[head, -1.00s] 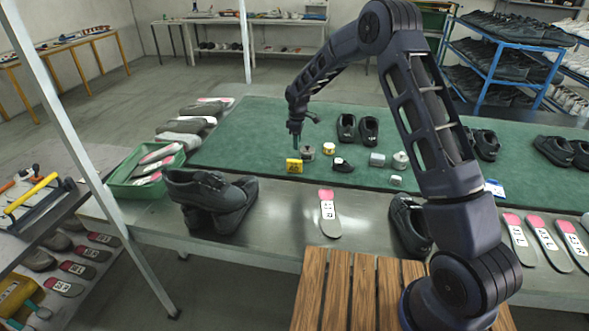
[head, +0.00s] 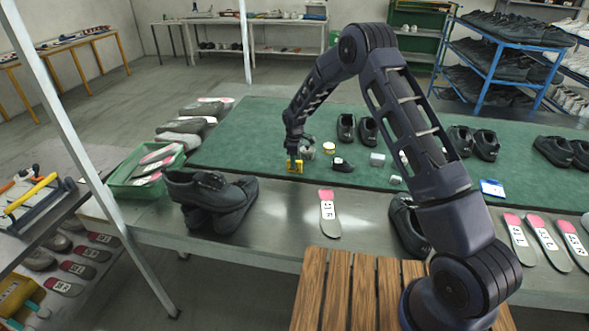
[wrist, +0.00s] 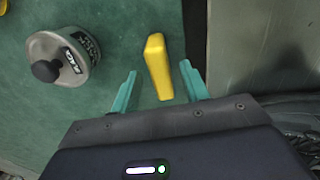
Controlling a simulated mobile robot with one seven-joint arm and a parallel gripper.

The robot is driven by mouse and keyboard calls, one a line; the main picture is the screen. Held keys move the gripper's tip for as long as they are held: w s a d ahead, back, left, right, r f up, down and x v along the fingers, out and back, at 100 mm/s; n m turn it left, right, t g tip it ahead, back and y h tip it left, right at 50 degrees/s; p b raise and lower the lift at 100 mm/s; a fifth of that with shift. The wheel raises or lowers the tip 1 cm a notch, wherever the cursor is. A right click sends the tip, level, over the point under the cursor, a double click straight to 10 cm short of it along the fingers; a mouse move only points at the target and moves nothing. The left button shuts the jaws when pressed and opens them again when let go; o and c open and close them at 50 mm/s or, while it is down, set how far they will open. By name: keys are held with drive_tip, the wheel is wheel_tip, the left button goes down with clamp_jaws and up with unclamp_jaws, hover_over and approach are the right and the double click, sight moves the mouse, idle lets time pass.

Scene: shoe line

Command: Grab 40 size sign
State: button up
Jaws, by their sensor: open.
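The size sign (head: 299,167) is a small yellow block on the green mat, near its front edge. Its number cannot be read now, as my gripper (head: 293,158) hides part of it in the head view. In the wrist view the sign (wrist: 157,65) is seen from above as a narrow yellow shape. My gripper (wrist: 158,84) is open, with one teal finger to the left of the sign's near end and one to the right. The fingers appear apart from the sign.
A grey tin with a black knob (wrist: 62,58) stands left of the sign in the wrist view. A small black shoe-like item (head: 343,165) and a yellow-and-white tin (head: 329,148) are nearby on the mat (head: 250,130). Black shoes (head: 212,200) stand on the metal table in front.

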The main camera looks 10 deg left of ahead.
wheel_tip(320, 180, down, 3)
drive_tip(key=shift+r, duration=0.1)
clamp_jaws()
drive_tip(key=shift+r, duration=0.1)
